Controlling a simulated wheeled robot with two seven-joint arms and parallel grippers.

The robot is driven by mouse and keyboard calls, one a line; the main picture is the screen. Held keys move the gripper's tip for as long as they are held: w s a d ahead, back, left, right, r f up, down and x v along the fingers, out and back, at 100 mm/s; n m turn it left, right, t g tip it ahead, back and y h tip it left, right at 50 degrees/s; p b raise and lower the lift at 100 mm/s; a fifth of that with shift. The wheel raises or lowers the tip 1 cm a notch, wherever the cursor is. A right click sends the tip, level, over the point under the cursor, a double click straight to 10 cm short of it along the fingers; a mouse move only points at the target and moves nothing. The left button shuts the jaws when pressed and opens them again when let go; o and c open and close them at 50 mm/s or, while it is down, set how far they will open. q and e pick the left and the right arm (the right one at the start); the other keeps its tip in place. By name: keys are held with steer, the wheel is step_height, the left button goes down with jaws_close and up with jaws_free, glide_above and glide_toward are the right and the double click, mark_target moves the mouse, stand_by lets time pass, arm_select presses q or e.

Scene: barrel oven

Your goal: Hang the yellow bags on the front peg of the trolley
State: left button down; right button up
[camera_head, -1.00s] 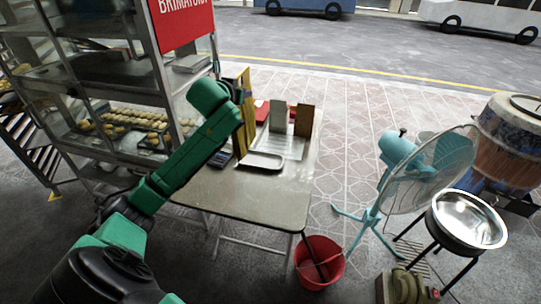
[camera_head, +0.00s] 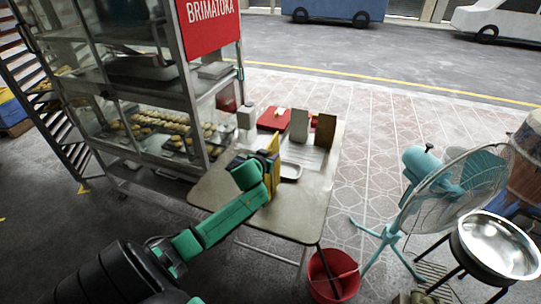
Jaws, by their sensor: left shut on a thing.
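My left gripper (camera_head: 264,168) reaches in from the lower left and is over the small table (camera_head: 300,218). It is shut on the yellow bags (camera_head: 273,153), which stand upright as a thin flat shape at its tip. The fingers are small and partly hidden by my own wrist. The glass-sided trolley (camera_head: 190,68) with a red sign stands behind and to the left of the gripper, apart from the bags. I cannot make out its front peg. My right gripper is not in view.
The table holds a white tray (camera_head: 291,172), a red box (camera_head: 273,119), a pale upright box (camera_head: 299,125) and a brown one (camera_head: 325,130). A red bucket (camera_head: 333,275) and a teal fan (camera_head: 440,185) stand to the right. The floor left of the table is open.

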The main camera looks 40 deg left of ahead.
arm_select(q)
steer(key=shift+s, duration=0.1)
steer(key=c, duration=0.5)
jaws_free()
steer(key=shift+c, duration=0.2)
steer(key=shift+s+r, duration=0.1)
steer(key=shift+r, duration=0.1)
steer(key=v, duration=1.1)
steer(key=shift+s, duration=0.35)
steer(key=shift+d+r, duration=0.1)
